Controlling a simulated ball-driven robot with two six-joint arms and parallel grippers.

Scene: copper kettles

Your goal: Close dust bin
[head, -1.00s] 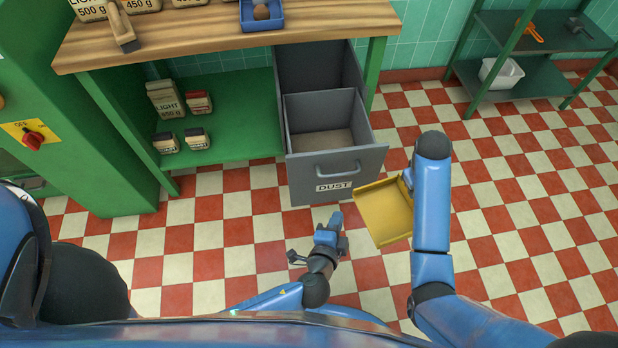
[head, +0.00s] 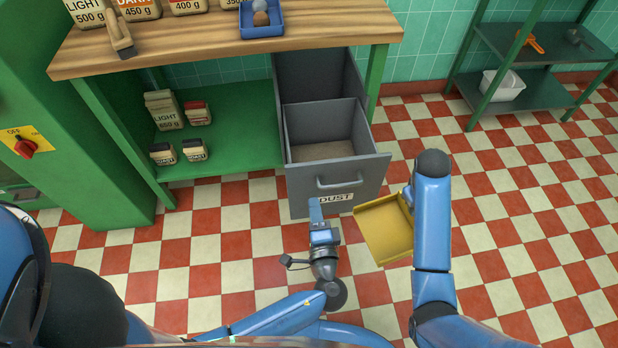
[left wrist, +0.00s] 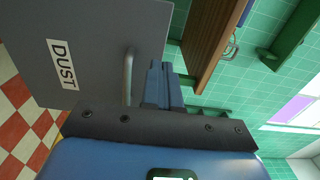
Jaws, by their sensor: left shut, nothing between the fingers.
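The dust bin is a grey drawer (head: 355,179) labelled DUST, pulled out from under the wooden counter, its handle on the front. Its open top shows a brownish floor inside. My left gripper (head: 315,205) is shut and empty, its tips at the lower left of the drawer front in the head view. In the left wrist view, the shut fingers (left wrist: 164,86) lie beside the handle and the grey front (left wrist: 95,45); I cannot tell whether they touch. A yellow dustpan (head: 384,230) is at the end of my right arm; the right gripper's fingers are hidden behind that arm.
The wooden counter (head: 220,42) carries bags and a blue tray (head: 261,18). A green shelf (head: 235,130) with several small bags is left of the drawer. A green rack (head: 530,85) stands back right. The checkered floor is clear at right.

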